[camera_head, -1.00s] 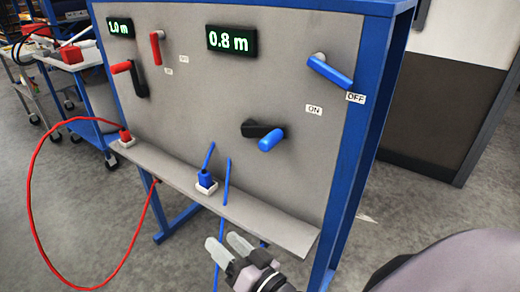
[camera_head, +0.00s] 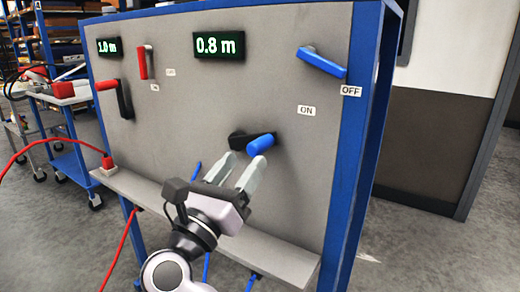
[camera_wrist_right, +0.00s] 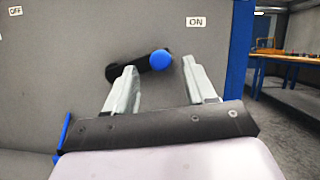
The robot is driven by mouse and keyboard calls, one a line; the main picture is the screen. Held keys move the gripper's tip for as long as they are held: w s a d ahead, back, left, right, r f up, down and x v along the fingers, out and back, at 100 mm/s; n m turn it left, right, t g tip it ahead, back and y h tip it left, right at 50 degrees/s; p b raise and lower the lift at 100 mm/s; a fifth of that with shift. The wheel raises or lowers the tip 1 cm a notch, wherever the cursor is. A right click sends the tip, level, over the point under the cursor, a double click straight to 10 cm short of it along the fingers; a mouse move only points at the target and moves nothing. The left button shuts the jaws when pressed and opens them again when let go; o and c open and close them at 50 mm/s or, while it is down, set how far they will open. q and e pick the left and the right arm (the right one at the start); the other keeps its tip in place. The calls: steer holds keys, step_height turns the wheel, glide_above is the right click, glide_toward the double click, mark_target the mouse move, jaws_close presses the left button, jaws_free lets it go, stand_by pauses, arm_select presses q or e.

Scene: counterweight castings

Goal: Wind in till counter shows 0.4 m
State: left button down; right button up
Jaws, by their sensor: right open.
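The counter (camera_head: 220,45) above the blue gear reads 0.8 m in green digits. Below it, a black crank arm (camera_head: 240,140) with a blue handle (camera_head: 261,145) is mounted on the grey panel (camera_head: 190,100). My right gripper (camera_head: 245,162) is open, its fingertips just short of the handle. In the right wrist view, the blue handle (camera_wrist_right: 161,59) shows end-on between the two fingertips (camera_wrist_right: 159,70), with a gap to each finger. A blue lever (camera_head: 322,62) at upper right points toward the OFF label (camera_head: 351,91); the ON label (camera_head: 306,110) is lower left of it. My left gripper is out of view.
On the left, a second counter (camera_head: 109,47) reads 1.0 m, above a red-handled crank (camera_head: 120,95) and beside a red lever (camera_head: 145,62). A red plug (camera_head: 107,161) with a red line sits on the ledge (camera_head: 270,258). Carts stand at left; floor at right is clear.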

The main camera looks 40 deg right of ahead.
mark_target(251, 152)
steer(key=p+x, duration=0.1)
steer(key=x, duration=0.6)
steer(key=shift+a, duration=0.1)
jaws_close()
